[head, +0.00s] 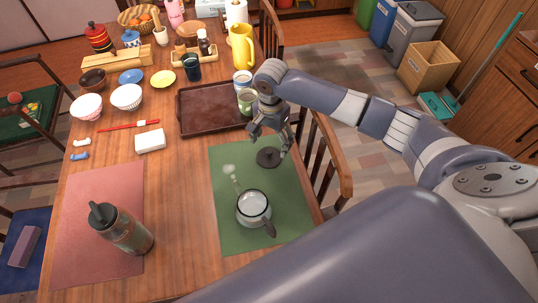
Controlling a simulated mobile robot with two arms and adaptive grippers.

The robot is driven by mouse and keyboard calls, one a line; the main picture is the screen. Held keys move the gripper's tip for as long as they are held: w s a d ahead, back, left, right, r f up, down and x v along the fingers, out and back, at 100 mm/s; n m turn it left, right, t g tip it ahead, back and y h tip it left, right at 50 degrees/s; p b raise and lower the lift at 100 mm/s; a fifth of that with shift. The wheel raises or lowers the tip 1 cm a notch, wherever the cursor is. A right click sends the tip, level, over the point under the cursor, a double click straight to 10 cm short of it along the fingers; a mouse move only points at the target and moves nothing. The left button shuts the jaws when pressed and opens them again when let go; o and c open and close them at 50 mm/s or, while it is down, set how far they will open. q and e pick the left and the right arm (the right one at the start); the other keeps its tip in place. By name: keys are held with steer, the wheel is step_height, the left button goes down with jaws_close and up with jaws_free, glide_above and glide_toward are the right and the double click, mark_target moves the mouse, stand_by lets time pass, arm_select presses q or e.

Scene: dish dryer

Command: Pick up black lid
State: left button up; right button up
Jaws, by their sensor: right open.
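The black lid (268,157) is a small dark disc lying on the green placemat (227,162). My right gripper (270,143) is open just above the lid, pointing down, with its fingers apart over the lid's far side. I cannot tell whether a finger touches it. A glass teapot (253,205) with a dark handle stands on the same mat, nearer than the lid, and its top looks uncovered. My left gripper is not in view.
A bottle (122,232) stands on the red placemat (88,202). A chair (331,160) is close on the right.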

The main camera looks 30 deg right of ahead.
mark_target(270, 152)
steer(key=shift+w+f, duration=0.15)
steer(key=shift+f, duration=0.25)
steer(key=shift+a+f, duration=0.15)
steer(key=shift+f, duration=1.05)
steer(key=shift+a+f, duration=0.1)
steer(key=shift+f, duration=1.1)
steer(key=c, duration=1.1)
steer(key=shift+s, duration=0.2)
steer(key=shift+c, duration=0.6)
steer(key=shift+c, duration=0.8)
steer(key=shift+s+f, duration=0.1)
jaws_close()
